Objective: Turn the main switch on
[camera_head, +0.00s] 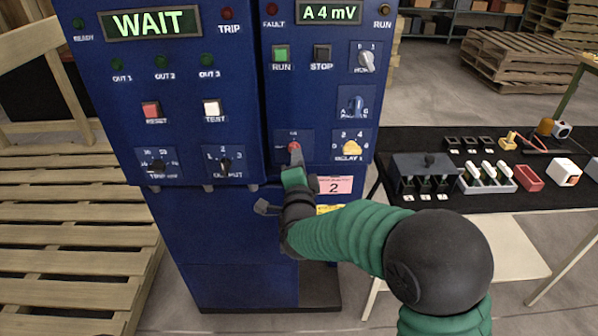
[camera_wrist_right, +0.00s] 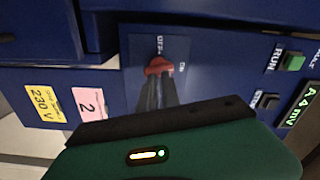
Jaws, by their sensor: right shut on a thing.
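The main switch is a red knob (camera_head: 294,147) on a small plate low on the right-hand blue panel. In the right wrist view the red knob (camera_wrist_right: 158,66) shows just beyond my fingertips. My right gripper (camera_head: 295,158) reaches up to it from below and is shut on it. Its dark fingers (camera_wrist_right: 155,88) also show in the right wrist view and cover part of the knob, so its exact angle is hard to tell. My left gripper is in neither view.
The blue cabinet (camera_head: 225,270) has a WAIT display (camera_head: 148,22) and an "A 4 mV" display (camera_head: 329,12). A green RUN button (camera_head: 280,54), a STOP button (camera_head: 321,55) and a yellow delay knob (camera_head: 351,147) are nearby. A black table (camera_head: 480,200) with parts stands right; pallets (camera_head: 60,240) lie left.

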